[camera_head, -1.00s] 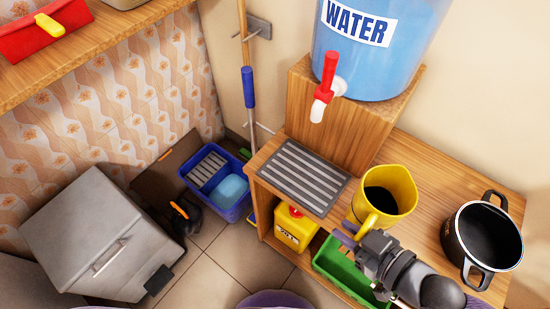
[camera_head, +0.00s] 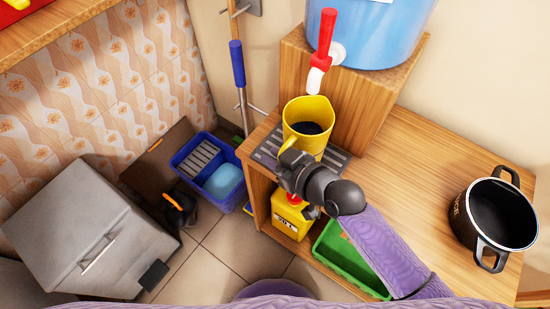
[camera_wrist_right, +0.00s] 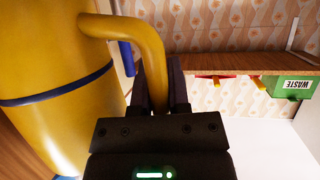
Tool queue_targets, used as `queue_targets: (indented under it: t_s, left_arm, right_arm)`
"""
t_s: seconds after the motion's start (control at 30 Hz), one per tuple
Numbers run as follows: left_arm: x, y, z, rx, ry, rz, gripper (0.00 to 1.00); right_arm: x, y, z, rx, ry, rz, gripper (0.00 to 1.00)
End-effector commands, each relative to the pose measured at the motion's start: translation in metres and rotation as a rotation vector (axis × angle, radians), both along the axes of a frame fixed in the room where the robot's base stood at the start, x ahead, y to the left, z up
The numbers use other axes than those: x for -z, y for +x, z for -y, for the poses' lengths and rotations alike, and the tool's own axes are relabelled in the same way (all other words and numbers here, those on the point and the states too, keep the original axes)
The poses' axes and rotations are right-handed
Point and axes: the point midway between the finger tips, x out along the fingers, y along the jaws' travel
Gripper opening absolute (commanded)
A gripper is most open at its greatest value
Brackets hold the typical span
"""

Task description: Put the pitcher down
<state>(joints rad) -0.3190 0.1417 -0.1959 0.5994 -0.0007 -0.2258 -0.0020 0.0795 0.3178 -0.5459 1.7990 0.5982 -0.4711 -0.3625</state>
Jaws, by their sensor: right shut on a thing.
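The yellow pitcher (camera_head: 307,127) is upright over the grey slatted drip tray (camera_head: 335,160), below the red tap (camera_head: 326,38) of the water dispenser. Dark contents show inside it. I cannot tell whether its base touches the tray. My right gripper (camera_head: 292,160) is shut on the pitcher's handle. In the right wrist view the pitcher (camera_wrist_right: 50,85) fills the left side, and its handle runs down between the fingers of my right gripper (camera_wrist_right: 164,90). My left gripper is not in view.
A black pot (camera_head: 494,222) stands on the wooden counter (camera_head: 420,170) at the right. The counter between pot and pitcher is clear. The blue water tank (camera_head: 375,30) sits on a wooden block (camera_head: 345,90) behind. A green bin (camera_head: 345,260) and a yellow container (camera_head: 290,217) are below.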

Motion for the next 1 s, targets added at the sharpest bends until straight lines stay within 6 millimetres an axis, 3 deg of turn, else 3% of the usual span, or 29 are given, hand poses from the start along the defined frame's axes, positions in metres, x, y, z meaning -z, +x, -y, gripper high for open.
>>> queue_targets:
  t_s: [0.23, 0.27, 0.4, 0.77, 1.0]
  left_arm:
    - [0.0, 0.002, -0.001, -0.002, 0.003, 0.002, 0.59]
    - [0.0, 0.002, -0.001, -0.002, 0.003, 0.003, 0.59]
    - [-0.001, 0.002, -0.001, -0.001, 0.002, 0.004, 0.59]
    - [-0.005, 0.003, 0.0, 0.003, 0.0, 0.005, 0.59]
    - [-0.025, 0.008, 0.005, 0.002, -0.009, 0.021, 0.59]
  right_arm:
    - [0.001, 0.0, 0.0, 0.0, 0.0, -0.001, 0.0]
    - [0.001, 0.0, 0.0, 0.0, -0.001, -0.002, 0.27]
    - [0.0, 0.0, 0.0, 0.0, 0.0, -0.001, 0.56]
    - [-0.005, -0.003, 0.004, 0.001, -0.001, 0.0, 0.56]
    - [-0.027, -0.039, 0.036, -0.001, -0.005, -0.002, 0.56]
